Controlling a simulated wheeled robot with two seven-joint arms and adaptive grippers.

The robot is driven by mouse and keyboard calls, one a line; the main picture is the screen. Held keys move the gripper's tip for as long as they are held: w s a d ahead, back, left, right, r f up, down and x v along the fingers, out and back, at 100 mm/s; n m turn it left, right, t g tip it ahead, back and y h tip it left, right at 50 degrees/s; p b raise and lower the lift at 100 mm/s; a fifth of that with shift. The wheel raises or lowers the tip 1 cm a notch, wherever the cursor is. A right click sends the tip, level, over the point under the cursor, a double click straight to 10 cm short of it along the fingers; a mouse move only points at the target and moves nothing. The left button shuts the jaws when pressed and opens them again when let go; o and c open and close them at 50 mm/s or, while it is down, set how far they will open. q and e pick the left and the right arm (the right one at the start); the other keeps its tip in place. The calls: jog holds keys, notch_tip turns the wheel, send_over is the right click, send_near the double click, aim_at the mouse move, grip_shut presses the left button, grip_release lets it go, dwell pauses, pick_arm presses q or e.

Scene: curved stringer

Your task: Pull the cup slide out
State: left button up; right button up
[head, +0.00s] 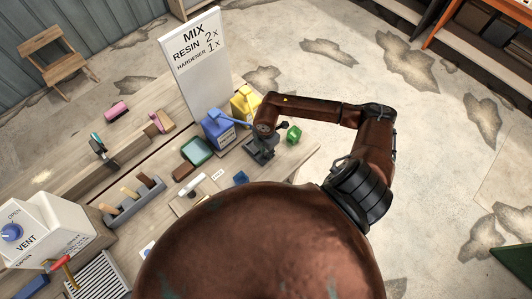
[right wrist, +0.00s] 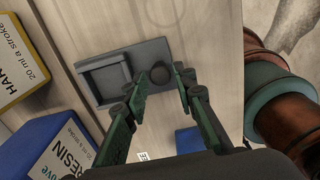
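The cup slide is a dark grey block (right wrist: 125,72) with a square recess on its left and a round dark knob (right wrist: 159,75) on its right, in the right wrist view. My right gripper (right wrist: 162,82) is open, with one green-grey finger on each side of the knob. I cannot tell whether the fingers touch it. In the head view my right gripper (head: 265,146) is over the bench beside the blue jug, and the arm hides most of the slide. My left gripper is not in view.
A blue resin container (head: 217,131) and a yellow hardener container (head: 244,104) stand close to my right gripper. A green object (head: 293,134) lies to its right. A white mix sign (head: 197,65) stands behind. A grey tool holder (head: 133,203) and a white vent box (head: 42,232) are at left.

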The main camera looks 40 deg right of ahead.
jog(key=shift+f, duration=1.15)
jog(key=c, duration=0.3)
grip_shut()
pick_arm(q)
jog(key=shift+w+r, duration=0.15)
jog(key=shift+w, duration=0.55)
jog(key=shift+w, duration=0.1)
